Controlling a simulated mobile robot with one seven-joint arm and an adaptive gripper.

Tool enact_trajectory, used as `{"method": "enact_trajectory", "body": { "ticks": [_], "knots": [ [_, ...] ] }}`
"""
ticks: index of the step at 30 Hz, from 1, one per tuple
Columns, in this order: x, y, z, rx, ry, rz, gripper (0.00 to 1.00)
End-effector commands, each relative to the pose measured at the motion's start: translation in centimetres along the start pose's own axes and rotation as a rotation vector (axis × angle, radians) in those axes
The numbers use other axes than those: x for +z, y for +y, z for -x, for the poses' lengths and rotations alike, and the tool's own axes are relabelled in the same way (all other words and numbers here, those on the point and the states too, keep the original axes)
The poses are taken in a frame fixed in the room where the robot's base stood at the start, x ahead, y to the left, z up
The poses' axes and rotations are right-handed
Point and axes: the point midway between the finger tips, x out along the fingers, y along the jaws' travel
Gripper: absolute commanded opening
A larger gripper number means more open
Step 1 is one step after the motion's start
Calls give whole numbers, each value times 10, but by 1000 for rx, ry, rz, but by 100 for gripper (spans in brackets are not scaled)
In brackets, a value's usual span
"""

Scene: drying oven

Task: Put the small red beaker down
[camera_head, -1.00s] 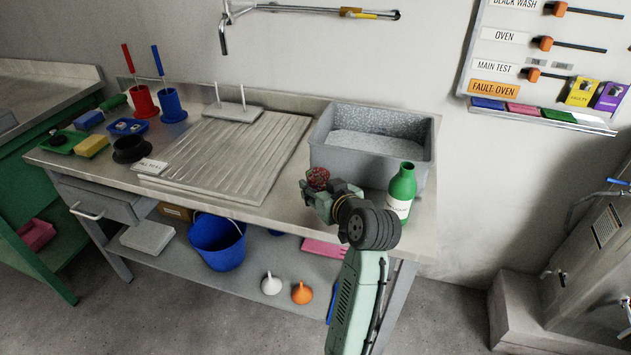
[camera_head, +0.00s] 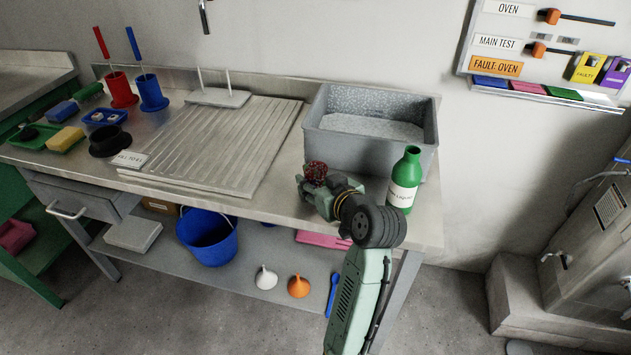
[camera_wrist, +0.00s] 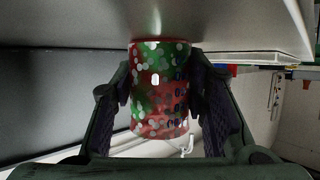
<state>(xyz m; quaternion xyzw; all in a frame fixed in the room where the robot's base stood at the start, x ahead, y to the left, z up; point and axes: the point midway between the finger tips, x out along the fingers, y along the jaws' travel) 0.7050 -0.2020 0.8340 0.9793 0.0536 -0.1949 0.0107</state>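The small red beaker (camera_head: 316,172), speckled with green and white, is held upright at the end of my arm over the bench's front right part. In the wrist view the beaker (camera_wrist: 160,95) sits between both fingers, which press on its sides. My gripper (camera_head: 318,188) is shut on it. The bench top (camera_head: 270,200) is close to the beaker. I cannot tell whether the beaker's base touches it.
A grey bin (camera_head: 365,150) stands just behind my gripper, and a green bottle (camera_head: 404,180) stands to its right. A ribbed draining board (camera_head: 215,145) lies to the left. A strip of bare bench runs along the front edge.

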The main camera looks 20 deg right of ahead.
Motion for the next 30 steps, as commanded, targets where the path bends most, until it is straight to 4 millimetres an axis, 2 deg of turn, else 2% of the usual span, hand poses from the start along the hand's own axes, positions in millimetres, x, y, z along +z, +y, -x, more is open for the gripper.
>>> {"method": "enact_trajectory", "body": {
  "ticks": [8,19,23,30],
  "knots": [
    [0,0,0,0,0,0,59],
    [3,0,-1,1,0,0,59],
    [3,1,17,4,3,2,59],
    [0,8,68,5,4,1,59]
  ]
}}
